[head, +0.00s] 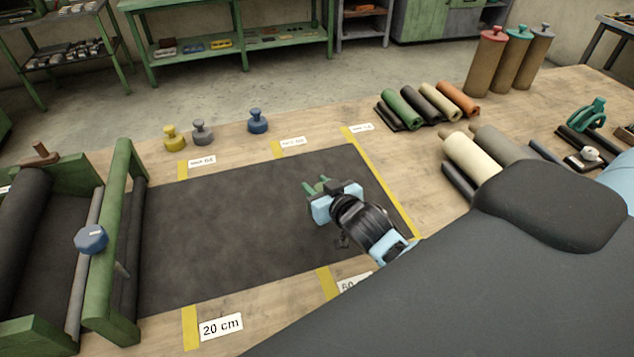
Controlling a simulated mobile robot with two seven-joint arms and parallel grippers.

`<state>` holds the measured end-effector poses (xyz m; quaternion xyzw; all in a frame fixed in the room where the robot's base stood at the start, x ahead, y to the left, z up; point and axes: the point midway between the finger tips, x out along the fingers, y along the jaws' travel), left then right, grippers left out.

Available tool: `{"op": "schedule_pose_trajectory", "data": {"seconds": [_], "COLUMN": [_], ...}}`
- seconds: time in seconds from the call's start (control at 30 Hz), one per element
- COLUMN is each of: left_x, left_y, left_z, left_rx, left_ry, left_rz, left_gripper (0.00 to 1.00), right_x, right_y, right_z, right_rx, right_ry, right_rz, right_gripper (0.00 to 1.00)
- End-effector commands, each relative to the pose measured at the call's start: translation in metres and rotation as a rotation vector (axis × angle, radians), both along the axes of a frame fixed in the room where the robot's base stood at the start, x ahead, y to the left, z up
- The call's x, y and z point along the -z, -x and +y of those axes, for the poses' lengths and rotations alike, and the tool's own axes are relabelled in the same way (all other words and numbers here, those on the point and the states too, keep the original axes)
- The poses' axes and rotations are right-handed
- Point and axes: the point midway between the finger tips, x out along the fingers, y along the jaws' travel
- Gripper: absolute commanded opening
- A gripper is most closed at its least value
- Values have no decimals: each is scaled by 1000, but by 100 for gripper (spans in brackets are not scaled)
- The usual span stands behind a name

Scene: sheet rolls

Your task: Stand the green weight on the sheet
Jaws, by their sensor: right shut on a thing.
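The dark sheet (230,225) lies flat across the bench, drawn out from the green roll stand on the left. My right gripper (327,192) is over the right part of the sheet, shut on the green weight (318,184). Only a small part of the green weight shows past the jaws. Whether its base touches the sheet I cannot tell. My left gripper is not in view.
Yellow (174,138), grey (202,132) and blue (257,121) weights stand on the bench behind the sheet. The green roll stand (124,230) bounds the left. Yellow strips with labels cross the bench. Several rolls (437,102) lie at the back right. The sheet's middle is clear.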

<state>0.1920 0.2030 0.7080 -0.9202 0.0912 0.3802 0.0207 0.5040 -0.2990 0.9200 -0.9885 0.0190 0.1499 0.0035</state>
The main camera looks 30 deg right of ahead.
Motion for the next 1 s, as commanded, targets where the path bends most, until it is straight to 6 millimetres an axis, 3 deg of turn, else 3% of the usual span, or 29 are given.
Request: {"op": "schedule_pose_trajectory", "data": {"seconds": [0.37, 0.7, 1.0], "left_x": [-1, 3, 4], "left_y": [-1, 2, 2], "left_z": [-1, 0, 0], "left_rx": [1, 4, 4], "left_ry": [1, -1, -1], "left_rz": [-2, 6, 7], "left_gripper": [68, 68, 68], "right_x": [13, 48, 49], "right_y": [-2, -1, -2], "right_z": [0, 1, 0], "right_rx": [-1, -1, -2], "right_ry": [0, -1, 0], "right_rz": [-13, -10, -14], "right_gripper": [0, 0, 0]}}
